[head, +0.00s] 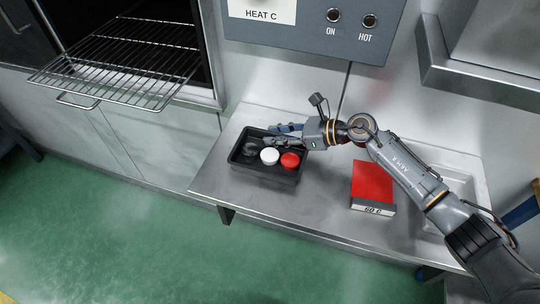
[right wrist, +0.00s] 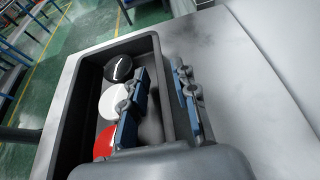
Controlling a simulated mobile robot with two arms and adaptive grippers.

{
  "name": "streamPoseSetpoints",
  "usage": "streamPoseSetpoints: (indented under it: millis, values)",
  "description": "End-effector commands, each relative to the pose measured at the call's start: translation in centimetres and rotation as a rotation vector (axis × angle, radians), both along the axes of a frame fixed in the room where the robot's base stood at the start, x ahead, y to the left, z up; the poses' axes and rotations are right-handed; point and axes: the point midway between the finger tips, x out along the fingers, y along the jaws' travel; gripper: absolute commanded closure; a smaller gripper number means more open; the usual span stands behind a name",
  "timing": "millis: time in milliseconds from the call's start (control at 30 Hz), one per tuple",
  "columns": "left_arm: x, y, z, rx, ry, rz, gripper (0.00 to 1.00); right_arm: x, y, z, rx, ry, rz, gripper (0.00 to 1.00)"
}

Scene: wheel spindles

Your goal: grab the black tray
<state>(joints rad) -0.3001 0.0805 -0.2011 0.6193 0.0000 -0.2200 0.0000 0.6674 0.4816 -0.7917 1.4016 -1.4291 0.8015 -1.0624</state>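The black tray (head: 262,174) sits on the metal counter, left of the middle of the head view. It holds a black round piece (head: 250,148), a white one (head: 269,156) and a red one (head: 290,160). My right gripper (head: 270,133) is at the tray's back side. In the right wrist view, the tray (right wrist: 72,125) lies under the open gripper (right wrist: 160,95). One blue finger is over the inside of the tray and the other is outside, with the tray wall between them. Contact with the wall cannot be told. My left gripper is not in view.
A red-topped box (head: 373,183) stands on the counter (head: 325,190) right of the tray, below my right arm. A sink basin is at the right. An oven with a pulled-out wire rack (head: 120,65) is at the left. A control panel (head: 310,30) hangs behind.

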Motion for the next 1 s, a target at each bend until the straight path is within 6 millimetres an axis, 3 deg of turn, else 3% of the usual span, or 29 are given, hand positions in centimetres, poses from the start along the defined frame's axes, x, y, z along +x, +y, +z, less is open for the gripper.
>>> streamPoseSetpoints:
  millis: [33, 100, 133, 667, 1000]
  values:
    - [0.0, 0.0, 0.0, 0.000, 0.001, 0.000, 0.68, 0.0, 0.0, 0.0, 0.000, 0.000, 0.000, 0.85]
    - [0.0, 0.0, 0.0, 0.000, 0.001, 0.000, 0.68, 0.0, 0.0, 0.0, 0.000, 0.000, 0.000, 0.99]
    - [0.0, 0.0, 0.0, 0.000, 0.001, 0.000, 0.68, 0.0, 0.0, 0.0, 0.000, 0.000, 0.000, 1.00]
    - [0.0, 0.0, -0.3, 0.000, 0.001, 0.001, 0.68, 0.0, 0.0, 0.6, 0.001, -0.004, 0.000, 1.00]
    - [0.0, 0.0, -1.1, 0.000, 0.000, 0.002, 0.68, -0.6, 0.7, 4.3, 0.000, -0.006, 0.005, 1.00]
